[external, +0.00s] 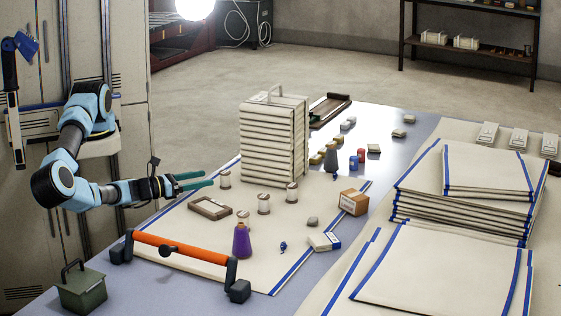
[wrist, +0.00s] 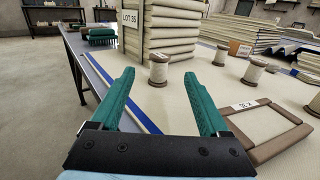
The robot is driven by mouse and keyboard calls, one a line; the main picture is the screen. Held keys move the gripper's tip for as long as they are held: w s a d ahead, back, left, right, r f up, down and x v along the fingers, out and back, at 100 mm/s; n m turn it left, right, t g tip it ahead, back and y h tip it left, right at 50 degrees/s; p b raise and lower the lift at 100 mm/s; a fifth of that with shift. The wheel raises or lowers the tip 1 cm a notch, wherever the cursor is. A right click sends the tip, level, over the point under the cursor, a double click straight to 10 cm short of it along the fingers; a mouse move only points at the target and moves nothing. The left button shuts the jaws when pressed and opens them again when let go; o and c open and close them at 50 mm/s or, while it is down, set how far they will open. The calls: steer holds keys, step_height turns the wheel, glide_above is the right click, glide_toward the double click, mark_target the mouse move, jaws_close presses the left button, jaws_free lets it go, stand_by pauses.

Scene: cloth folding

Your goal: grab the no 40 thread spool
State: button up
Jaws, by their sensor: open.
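Several pale thread spools with brown ends stand upright on the cream cloth. One (external: 225,179) is just ahead of my gripper (external: 208,178); it also shows in the wrist view (wrist: 158,71). Others stand farther right: one near the stack (external: 292,192), one in the middle (external: 264,203) and one by the purple cone (external: 243,217). They also show in the wrist view, the right one cut by the edge. I cannot read a number on any spool, so I cannot tell which is no 40. My gripper's teal fingers (wrist: 159,82) are open and empty, pointing toward the nearest spool, apart from it.
A tall folded-cloth stack (external: 268,150) labelled "LOT 35" stands behind the nearest spool. A wooden frame (external: 209,208) with a tag lies to my gripper's right in the wrist view. A purple cone (external: 242,242) and an orange-handled bar (external: 180,250) stand at the front.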

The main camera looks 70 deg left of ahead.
mark_target(225, 179)
steer(key=w, duration=0.2)
steer(key=w+b, duration=0.2)
steer(key=w, duration=0.1)
steer(key=shift+w+a+f, duration=0.2)
steer(key=shift+w+a, duration=0.15)
steer(key=shift+w+r+b, duration=0.15)
steer(key=shift+w+b, duration=0.2)
jaws_close()
